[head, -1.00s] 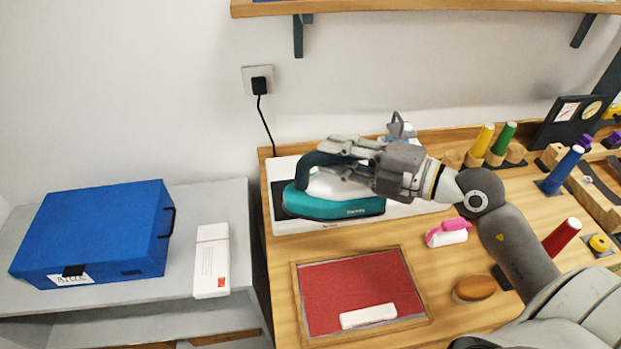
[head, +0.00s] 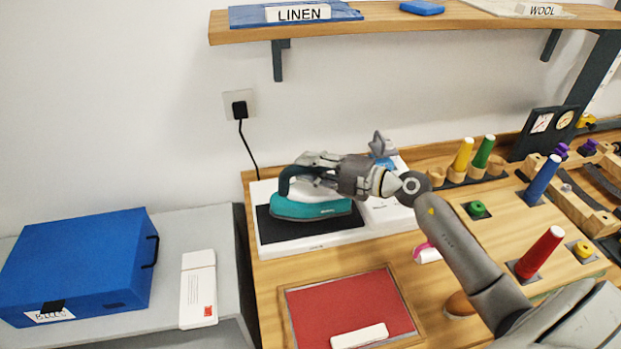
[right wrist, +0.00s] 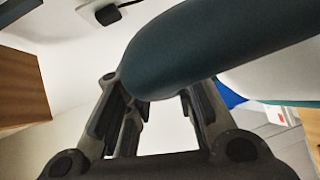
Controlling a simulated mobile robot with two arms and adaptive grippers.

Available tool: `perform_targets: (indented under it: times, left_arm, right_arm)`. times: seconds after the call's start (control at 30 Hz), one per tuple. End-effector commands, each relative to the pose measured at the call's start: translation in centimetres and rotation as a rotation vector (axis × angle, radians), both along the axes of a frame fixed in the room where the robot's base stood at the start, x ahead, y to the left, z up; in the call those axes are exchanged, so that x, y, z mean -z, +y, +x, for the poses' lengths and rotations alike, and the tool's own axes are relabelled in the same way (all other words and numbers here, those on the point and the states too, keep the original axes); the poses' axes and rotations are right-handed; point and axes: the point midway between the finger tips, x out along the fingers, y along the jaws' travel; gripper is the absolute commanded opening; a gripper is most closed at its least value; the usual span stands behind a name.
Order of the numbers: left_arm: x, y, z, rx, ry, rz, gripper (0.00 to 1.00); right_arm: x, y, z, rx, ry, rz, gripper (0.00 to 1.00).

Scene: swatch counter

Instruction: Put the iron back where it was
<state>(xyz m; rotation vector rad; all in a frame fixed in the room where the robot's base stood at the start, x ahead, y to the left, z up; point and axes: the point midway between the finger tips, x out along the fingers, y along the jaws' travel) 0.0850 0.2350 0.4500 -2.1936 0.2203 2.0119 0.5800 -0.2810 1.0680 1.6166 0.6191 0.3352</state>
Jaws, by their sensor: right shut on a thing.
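The iron (head: 312,208) has a teal body, a white upper part and a dark handle. It is upright over the dark pad (head: 278,232) of a white ironing station (head: 310,246) at the table's back left. I cannot tell whether its sole touches the pad. My right gripper (head: 305,170) is shut on the handle from the right. In the right wrist view the dark handle (right wrist: 200,45) lies at the fingers and hides part of them. My left gripper is not in view.
A framed red mat (head: 345,305) with a white block (head: 360,336) lies in front. A pink-and-white brush (head: 428,254) is partly behind my arm. Coloured cones stand at right. A blue case (head: 80,262) sits on the grey surface at left. A shelf (head: 400,20) hangs above.

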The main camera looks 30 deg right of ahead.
Motion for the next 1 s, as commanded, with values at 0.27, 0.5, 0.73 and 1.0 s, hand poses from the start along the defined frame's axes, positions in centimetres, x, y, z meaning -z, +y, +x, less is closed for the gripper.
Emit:
perform_targets:
  times: [0.27, 0.5, 0.73, 1.0]
  left_arm:
    - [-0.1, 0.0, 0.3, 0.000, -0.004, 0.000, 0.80]
    - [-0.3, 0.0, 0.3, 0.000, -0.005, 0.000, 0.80]
    - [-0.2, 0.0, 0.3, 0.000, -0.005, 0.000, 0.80]
    - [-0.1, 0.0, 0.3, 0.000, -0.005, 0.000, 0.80]
  right_arm:
    - [1.4, -0.3, 0.8, 0.003, -0.005, 0.008, 0.00]
    - [3.4, -0.3, 0.8, 0.002, -0.009, 0.004, 0.00]
    - [3.5, -0.3, 0.8, 0.002, -0.009, 0.002, 0.00]
    - [4.2, -0.3, 0.7, 0.000, -0.001, 0.000, 0.39]
